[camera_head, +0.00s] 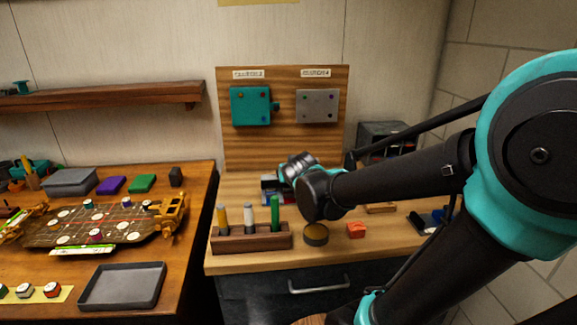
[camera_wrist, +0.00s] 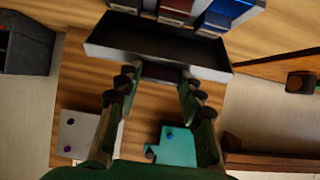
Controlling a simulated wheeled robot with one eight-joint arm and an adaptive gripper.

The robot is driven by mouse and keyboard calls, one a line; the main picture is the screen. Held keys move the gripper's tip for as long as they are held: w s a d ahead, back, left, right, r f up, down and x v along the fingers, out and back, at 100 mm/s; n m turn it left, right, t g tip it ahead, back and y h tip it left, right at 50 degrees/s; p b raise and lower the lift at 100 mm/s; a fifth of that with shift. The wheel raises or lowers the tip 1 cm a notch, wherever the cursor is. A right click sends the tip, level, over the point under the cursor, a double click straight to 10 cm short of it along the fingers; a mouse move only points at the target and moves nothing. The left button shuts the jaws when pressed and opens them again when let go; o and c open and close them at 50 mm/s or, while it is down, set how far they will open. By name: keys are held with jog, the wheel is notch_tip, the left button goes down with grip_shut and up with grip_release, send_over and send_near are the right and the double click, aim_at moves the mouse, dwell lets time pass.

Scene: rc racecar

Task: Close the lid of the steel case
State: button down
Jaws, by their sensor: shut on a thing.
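The steel case (camera_head: 268,196) stands on the right-hand bench, below the upright wooden board, partly hidden by my gripper (camera_head: 284,174). In the wrist view, its open lid (camera_wrist: 150,43) shows as a dark panel with a pale metal rim. Red and blue blocks (camera_wrist: 222,16) show beyond the lid at the top edge. My gripper (camera_wrist: 160,74) has its fingers on either side of the lid's near edge, around a small dark part there, and is shut on it. The exact contact and the lid's angle are hard to tell.
The wooden board (camera_head: 237,146) behind holds a teal plate (camera_head: 250,106) and a grey plate (camera_head: 318,106). A pen rack (camera_head: 250,238), a round tin (camera_head: 316,234) and a red block (camera_head: 356,230) stand in front. A dark box (camera_head: 385,136) is at back right.

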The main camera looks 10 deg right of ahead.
jog(key=s+f, duration=0.1)
jog(key=f, duration=0.1)
jog(key=s+f, duration=0.2)
jog(key=shift+s+f, duration=0.25)
jog(key=shift+f, duration=0.4)
jog(key=shift+s+f, duration=0.25)
jog(key=shift+f, duration=0.4)
jog(key=c, duration=1)
grip_release()
jog(key=shift+o, duration=0.2)
jog(key=shift+v, duration=3.55)
jog(key=shift+s+r, duration=0.1)
jog(key=shift+s, duration=0.05)
